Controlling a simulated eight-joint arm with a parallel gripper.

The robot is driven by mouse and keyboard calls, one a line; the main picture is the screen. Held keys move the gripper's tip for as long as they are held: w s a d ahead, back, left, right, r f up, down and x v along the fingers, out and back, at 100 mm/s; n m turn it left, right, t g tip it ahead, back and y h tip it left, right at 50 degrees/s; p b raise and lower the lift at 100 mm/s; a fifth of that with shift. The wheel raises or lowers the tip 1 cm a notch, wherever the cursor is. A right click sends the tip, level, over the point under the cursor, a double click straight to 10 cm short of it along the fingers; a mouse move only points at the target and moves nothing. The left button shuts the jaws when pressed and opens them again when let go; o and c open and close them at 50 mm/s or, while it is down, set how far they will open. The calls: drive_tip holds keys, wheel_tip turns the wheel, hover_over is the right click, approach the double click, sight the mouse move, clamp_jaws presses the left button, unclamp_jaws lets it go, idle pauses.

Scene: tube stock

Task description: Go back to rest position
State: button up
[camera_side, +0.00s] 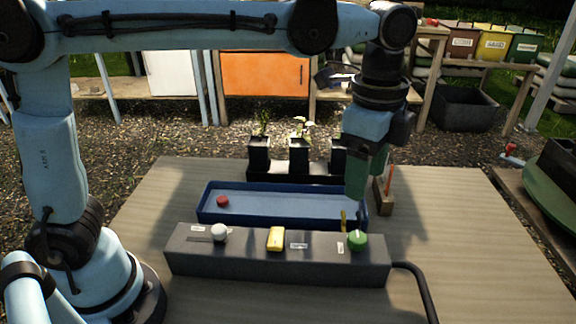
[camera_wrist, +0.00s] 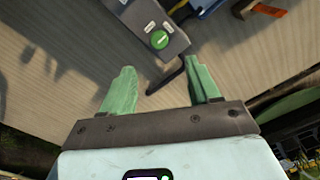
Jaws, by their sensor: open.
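My gripper (camera_side: 357,185) hangs pointing down over the right end of the grey control box in the side view. In the wrist view its two green fingers (camera_wrist: 160,90) are spread apart with nothing between them. The green knob (camera_side: 357,241) sits on the box's right end, just below the fingertips in the side view. In the wrist view the green knob (camera_wrist: 159,40) lies beyond the fingers, apart from them.
The grey control box (camera_side: 215,267) also bears a white knob (camera_side: 219,232) and a yellow switch (camera_side: 276,238). A black cable (camera_side: 418,285) leaves the box's right end.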

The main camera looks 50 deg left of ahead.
drive_tip(key=s+a+f+n+t, duration=0.3)
drive_tip(key=s+a+n, duration=0.1)
drive_tip(key=a+n, duration=0.3)
drive_tip(key=s+a+f+n+t, duration=0.3)
drive_tip(key=a+n, duration=0.5)
drive_tip(key=a, duration=0.4)
drive_tip(key=shift+s+f+n+t, duration=0.3)
drive_tip(key=shift+s+f+t, duration=0.1)
drive_tip(key=shift+f+t, duration=0.1)
